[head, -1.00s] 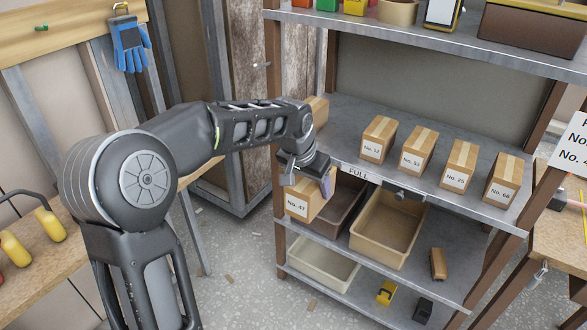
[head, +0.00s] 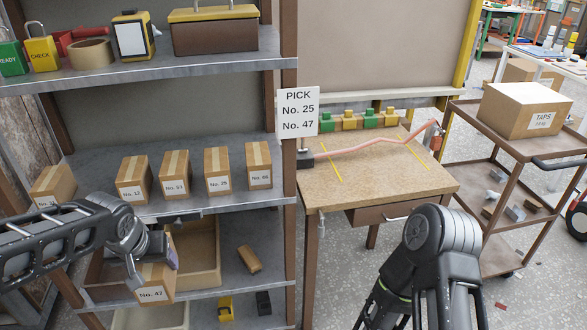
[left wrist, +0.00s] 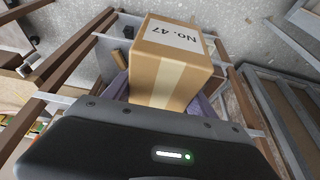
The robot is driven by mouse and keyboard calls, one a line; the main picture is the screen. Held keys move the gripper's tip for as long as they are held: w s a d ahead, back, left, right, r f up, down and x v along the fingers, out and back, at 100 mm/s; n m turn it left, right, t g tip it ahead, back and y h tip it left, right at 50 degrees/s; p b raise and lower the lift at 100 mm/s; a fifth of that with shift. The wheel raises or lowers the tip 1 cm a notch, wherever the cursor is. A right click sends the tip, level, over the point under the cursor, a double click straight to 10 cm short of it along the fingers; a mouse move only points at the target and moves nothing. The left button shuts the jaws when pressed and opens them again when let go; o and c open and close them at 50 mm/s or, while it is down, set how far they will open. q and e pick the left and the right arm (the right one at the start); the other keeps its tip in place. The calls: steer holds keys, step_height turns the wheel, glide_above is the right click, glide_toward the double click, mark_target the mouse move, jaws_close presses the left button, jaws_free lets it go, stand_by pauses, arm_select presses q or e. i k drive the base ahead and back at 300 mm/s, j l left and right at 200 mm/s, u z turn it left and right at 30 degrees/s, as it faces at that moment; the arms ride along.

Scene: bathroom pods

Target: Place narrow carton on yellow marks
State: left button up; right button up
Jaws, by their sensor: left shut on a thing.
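My left gripper (head: 160,258) is shut on a small brown carton (head: 152,288) labelled "No. 47". It holds the carton in front of the shelf rack, below the carton shelf. The carton also shows between the fingers in the left wrist view (left wrist: 170,78), its label at the far end. Two yellow marks, a left one (head: 331,162) and a right one (head: 416,155), lie on the wooden bench top (head: 380,185) right of the rack. Cartons No. 12 (head: 133,178), No. 53 (head: 174,175), No. 25 (head: 218,171) and No. 68 (head: 259,164) stand on the shelf. My right gripper is out of view.
A pink hose-like strip (head: 375,146) crosses the bench between the marks. A sign (head: 298,112) reading "PICK No. 25, No. 47" hangs at the rack post. Green and yellow blocks (head: 349,122) line the bench's back. A trolley (head: 505,140) bears a "TAPS" box (head: 525,110).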

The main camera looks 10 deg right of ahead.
mark_target(372, 155)
steer(key=i+l+z, duration=0.1)
steer(key=l+z, duration=0.15)
steer(key=z, duration=0.15)
steer(key=i+l+z, duration=0.1)
steer(key=l+z, duration=0.15)
steer(key=z, duration=0.15)
steer(key=i+l+z, duration=0.15)
steer(key=z, duration=0.25)
steer(key=i+l+z, duration=0.15)
steer(key=z, duration=0.25)
steer(key=i+l+z, duration=0.2)
steer(key=i, duration=0.15)
steer(key=i+z, duration=0.2)
steer(key=i, duration=0.15)
steer(key=i+l+u, duration=0.1)
steer(key=i+u, duration=0.35)
steer(key=i+l+u, duration=0.25)
steer(key=u, duration=0.25)
steer(key=i+l+u, duration=0.45)
steer(key=k+j, duration=0.05)
steer(key=k, duration=0.05)
